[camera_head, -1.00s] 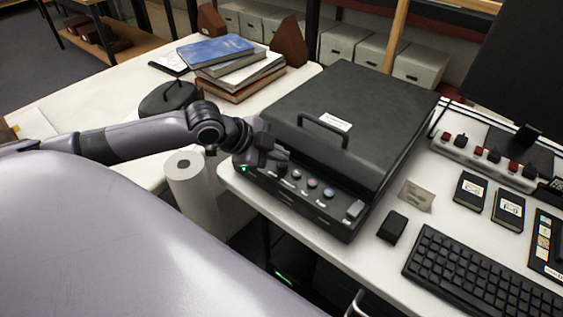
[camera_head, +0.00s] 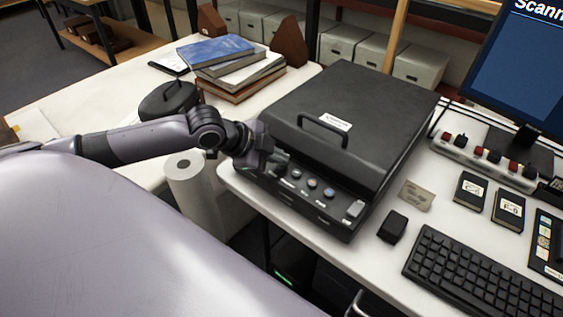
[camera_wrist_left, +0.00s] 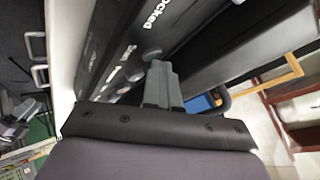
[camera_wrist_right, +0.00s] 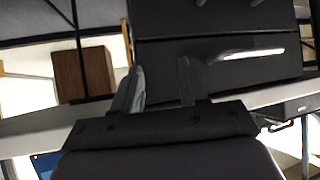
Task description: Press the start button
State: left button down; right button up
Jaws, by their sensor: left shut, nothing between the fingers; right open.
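The black scanner (camera_head: 352,110) stands with its lid down on the white table. Its front panel (camera_head: 310,195) carries a row of round buttons and a light grey switch (camera_head: 355,209) at the right end. My left gripper (camera_head: 275,163) is shut and empty at the left end of that panel and hides the controls there. In the left wrist view its closed fingertips (camera_wrist_left: 159,66) are at a round button (camera_wrist_left: 152,53); I cannot tell if they touch. My right gripper (camera_wrist_right: 159,75) is open and empty, seen only in its wrist view.
The monitor (camera_head: 525,65) is lit blue with text cut off at "Scann". Books (camera_head: 235,65) and a paper roll (camera_head: 190,195) are to the left.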

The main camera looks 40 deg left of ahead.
aim_at(278, 167)
pick_arm(q)
jog(key=shift+r+p, duration=0.85)
jog(key=shift+p, duration=0.35)
jog(key=shift+r, duration=0.1)
notch_tip(278, 167, up, 5)
jog(key=p, duration=0.5)
jog(key=shift+p, duration=0.3)
